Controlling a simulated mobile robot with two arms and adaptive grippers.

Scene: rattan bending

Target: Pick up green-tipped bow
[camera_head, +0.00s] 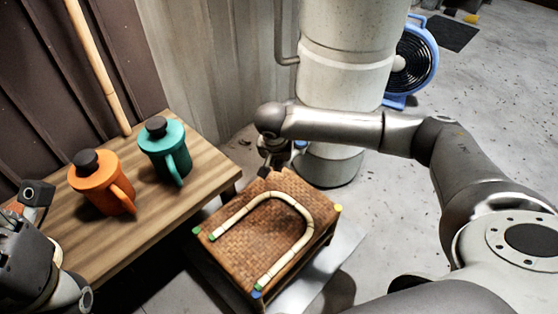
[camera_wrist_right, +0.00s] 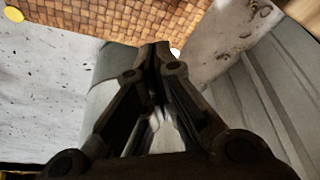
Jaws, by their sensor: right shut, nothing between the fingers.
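The bow (camera_head: 240,213) is a pale, U-shaped rattan piece with green tips. In the head view it lies on top of a brown woven box (camera_head: 256,229), its bend toward the upper right and its open ends toward the lower left. My right gripper (camera_head: 276,163) is at the box's far edge, apart from the bow and partly hidden by its own arm. In the right wrist view the right gripper (camera_wrist_right: 156,52) is shut and empty, with the woven surface (camera_wrist_right: 120,22) beyond its tips. My left gripper (camera_head: 36,194) is partly in view at the left edge; its jaw state is unclear.
An orange mug (camera_head: 92,190) and a teal mug (camera_head: 163,157) stand on a wooden table (camera_head: 160,215) left of the box. A wooden pole (camera_head: 97,65) leans behind. A pale column (camera_head: 345,75) stands behind the box, with a blue fan (camera_head: 418,60) beyond.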

